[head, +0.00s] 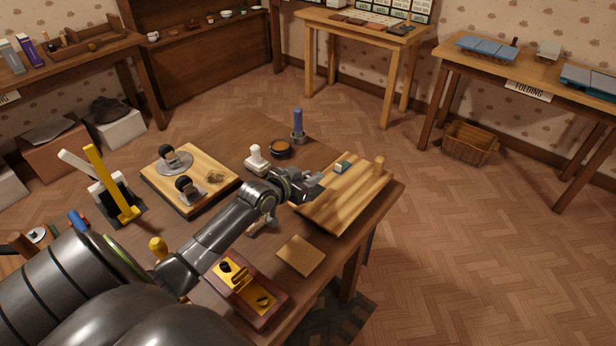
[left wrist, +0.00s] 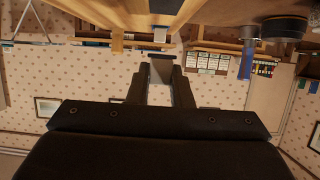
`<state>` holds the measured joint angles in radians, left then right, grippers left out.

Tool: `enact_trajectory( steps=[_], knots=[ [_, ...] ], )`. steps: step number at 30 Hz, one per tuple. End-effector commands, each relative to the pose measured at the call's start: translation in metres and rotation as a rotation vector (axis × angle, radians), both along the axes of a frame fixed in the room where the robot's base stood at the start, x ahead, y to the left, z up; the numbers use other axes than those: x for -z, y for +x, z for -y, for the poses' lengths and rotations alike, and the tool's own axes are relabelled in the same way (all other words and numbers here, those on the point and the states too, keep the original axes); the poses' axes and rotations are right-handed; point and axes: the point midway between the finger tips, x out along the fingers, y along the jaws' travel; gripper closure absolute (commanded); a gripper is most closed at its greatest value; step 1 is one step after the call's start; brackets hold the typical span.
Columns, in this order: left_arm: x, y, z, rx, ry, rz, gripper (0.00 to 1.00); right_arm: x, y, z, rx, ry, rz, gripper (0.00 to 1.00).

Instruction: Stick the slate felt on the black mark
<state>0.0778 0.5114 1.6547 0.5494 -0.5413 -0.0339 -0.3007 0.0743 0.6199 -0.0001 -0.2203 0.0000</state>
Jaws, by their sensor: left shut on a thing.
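My left gripper (head: 313,187) reaches over the near left edge of the striped wooden board (head: 344,205). In the left wrist view its two fingers (left wrist: 161,80) are shut on a small flat slate-grey piece (left wrist: 162,70), which looks like the slate felt. In the head view I cannot make that piece out apart from the fingertips. A small teal and pale block (head: 341,167) sits on the board beyond the gripper. I cannot pick out the black mark in either view; the gripper or arm may cover it. My right gripper is not in view.
A white-handled stamp (head: 257,158), a round dark tin (head: 280,149) and a blue-handled tool (head: 298,125) stand behind the gripper. A tan square (head: 301,255) and a red box (head: 247,290) lie nearer.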

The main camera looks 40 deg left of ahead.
Motion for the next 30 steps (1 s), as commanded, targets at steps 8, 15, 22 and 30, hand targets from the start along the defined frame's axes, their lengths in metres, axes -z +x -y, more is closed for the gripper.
enact_trajectory(
  steps=[8, 15, 22, 30],
  knots=[
    [0.027, 0.0, 0.0, -0.001, -0.002, -0.001, 1.0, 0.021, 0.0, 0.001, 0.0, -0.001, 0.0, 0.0],
    [0.041, 0.0, 0.0, 0.0, -0.001, 0.0, 1.0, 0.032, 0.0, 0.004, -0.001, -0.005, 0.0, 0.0],
    [0.044, 0.0, 0.0, 0.0, 0.0, 0.0, 1.0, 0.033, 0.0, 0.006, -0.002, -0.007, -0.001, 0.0],
    [0.044, 0.0, 0.0, 0.0, -0.001, 0.0, 1.0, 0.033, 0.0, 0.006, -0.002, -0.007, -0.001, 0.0]
  ],
)
